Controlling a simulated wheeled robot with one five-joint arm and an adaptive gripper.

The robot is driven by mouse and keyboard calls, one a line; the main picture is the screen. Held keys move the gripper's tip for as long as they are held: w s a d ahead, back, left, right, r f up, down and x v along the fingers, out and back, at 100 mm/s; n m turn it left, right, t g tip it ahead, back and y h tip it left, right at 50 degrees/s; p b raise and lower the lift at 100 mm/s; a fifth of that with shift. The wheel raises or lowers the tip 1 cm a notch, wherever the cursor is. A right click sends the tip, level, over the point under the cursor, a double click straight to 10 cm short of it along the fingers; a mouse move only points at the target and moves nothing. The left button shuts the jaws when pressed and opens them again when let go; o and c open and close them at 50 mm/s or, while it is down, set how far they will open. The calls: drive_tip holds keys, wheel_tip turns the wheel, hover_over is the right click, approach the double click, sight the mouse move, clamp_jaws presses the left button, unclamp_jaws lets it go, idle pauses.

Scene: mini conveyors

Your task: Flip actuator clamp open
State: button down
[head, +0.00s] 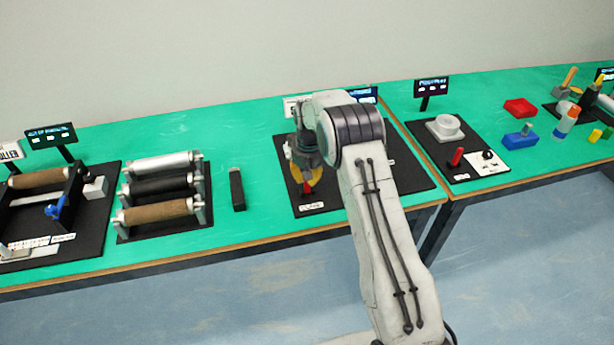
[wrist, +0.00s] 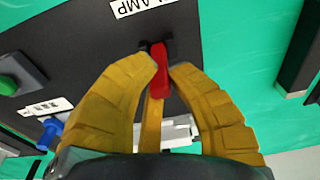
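The actuator clamp's red lever (wrist: 159,68) stands out from a black board (wrist: 90,50) under a white label that partly reads "AMP". In the wrist view my gripper (wrist: 165,72) has a yellow fingertip on each side of the lever, with no clear gap at either side. A further yellow finger shows below the lever. In the head view my gripper (head: 304,174) points down at the board, and the red lever (head: 307,188) shows at its fingertips. My arm hides part of the board. The clamp's base is mostly hidden.
A green button (wrist: 22,73) and a blue part (wrist: 50,132) lie left in the wrist view. A black block (head: 237,189) and a roller rack (head: 163,200) stand left of the clamp board. A board with a grey round part (head: 444,127) stands to the right.

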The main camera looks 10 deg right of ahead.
drive_tip(key=c, duration=1.5)
unclamp_jaws()
drive_tip(key=shift+w+f, duration=0.1)
drive_tip(key=shift+w, duration=0.1)
drive_tip(key=shift+o, duration=0.2)
drive_tip(key=shift+s, duration=0.1)
wheel_tip(320, 180, up, 12)
drive_tip(key=s, duration=0.1)
drive_tip(key=shift+s, duration=0.15)
